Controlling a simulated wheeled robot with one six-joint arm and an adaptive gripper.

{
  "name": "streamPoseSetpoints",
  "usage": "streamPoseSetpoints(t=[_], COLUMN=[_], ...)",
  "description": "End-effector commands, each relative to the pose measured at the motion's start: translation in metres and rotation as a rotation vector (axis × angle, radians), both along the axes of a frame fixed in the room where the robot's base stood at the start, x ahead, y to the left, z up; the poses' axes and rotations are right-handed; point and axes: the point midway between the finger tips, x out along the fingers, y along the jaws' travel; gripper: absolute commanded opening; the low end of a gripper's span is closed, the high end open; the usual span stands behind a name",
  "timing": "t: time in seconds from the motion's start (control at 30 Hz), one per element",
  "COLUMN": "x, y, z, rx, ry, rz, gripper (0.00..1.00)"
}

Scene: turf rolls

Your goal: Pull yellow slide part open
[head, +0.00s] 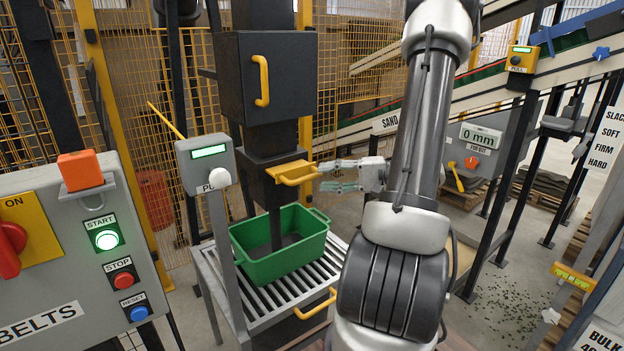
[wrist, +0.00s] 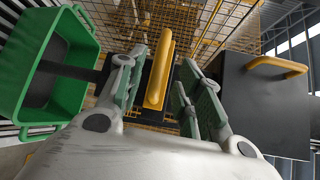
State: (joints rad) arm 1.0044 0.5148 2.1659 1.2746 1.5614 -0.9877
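The yellow slide part (head: 292,173) sticks out of the dark chute below the black box, with a yellow bar handle at its front. In the wrist view its yellow bar (wrist: 159,75) shows between my two fingers, with a gap on each side. My gripper (head: 322,176) is open and empty, just right of the slide part in the head view; its fingers (wrist: 162,60) also show in the wrist view. I cannot tell whether the fingertips reach around the bar. No contact is visible.
A green tub (head: 262,268) stands on a roller stand below the chute, with a dark vertical piece reaching into it. The black box (head: 225,75) above has its own yellow handle (head: 262,80). A grey display post (head: 206,165) stands left, and a control panel (head: 75,250) farther left.

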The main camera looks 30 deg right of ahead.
Motion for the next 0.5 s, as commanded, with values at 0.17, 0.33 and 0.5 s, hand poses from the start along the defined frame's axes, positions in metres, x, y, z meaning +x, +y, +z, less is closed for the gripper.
streamPoseSetpoints(t=[0.17,0.33,0.5], x=[-0.024,-0.037,-0.041], y=[-0.028,-0.041,-0.044], z=[0.005,0.007,0.008], rx=[-0.001,0.0,-0.001], ry=[0.0,0.0,0.001], rz=[-0.005,-0.002,0.0], gripper=[0.35,0.35,0.35])
